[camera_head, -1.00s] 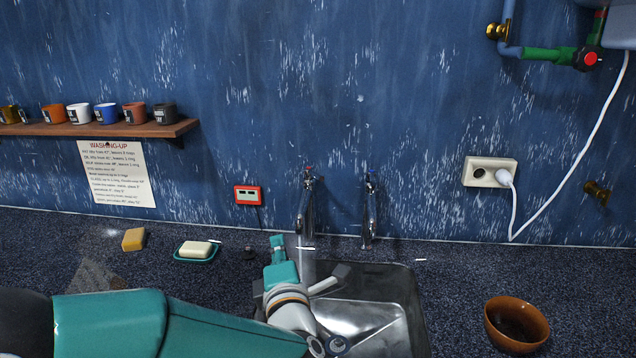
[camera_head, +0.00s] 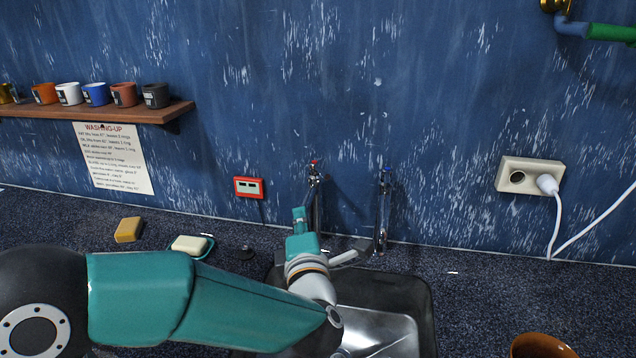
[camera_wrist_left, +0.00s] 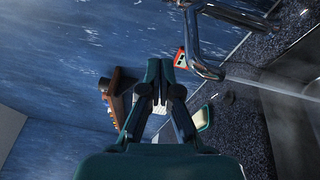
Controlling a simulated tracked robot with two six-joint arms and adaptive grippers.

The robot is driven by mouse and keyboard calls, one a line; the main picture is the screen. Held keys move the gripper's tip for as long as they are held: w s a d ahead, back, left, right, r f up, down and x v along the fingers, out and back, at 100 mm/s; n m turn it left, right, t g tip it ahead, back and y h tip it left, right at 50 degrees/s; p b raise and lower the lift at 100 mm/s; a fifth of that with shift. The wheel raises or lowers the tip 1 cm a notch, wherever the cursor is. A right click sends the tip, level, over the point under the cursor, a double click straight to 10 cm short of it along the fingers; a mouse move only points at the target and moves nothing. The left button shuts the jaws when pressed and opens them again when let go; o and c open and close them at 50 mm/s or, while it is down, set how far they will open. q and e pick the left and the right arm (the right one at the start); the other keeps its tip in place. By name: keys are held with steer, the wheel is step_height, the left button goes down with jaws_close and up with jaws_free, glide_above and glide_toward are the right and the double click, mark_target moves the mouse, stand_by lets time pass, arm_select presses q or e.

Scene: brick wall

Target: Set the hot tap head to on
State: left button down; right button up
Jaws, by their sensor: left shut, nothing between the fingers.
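The hot tap (camera_head: 315,190), a chrome pillar with a red mark on top, stands at the wall behind the sink. The cold tap (camera_head: 383,210), with a blue mark, is to its right. My left gripper (camera_head: 299,213) is shut and empty, just in front of and left of the hot tap, below its head. In the left wrist view my closed fingers (camera_wrist_left: 160,75) point at the wall side, and a chrome tap (camera_wrist_left: 193,45) is close at their upper right. A pale streak by its spout looks like running water. The hot tap's lower part is partly hidden by my gripper. My right gripper is out of view.
The steel sink (camera_head: 425,310) is below the taps. A soap dish (camera_head: 190,246) and yellow sponge (camera_head: 128,230) lie left. A red-framed device (camera_head: 248,188) and a white socket (camera_head: 530,175) are on the wall. A brown bowl (camera_head: 540,347) is at the lower right.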

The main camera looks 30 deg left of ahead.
mark_target(320, 173)
arm_select(q)
steer(key=shift+w+d, duration=0.1)
steer(key=w+a+r+p, duration=0.1)
steer(key=w+p, duration=0.4)
steer(key=w, duration=0.6)
steer(key=shift+a, duration=0.9)
steer(key=shift+w+d, duration=0.1)
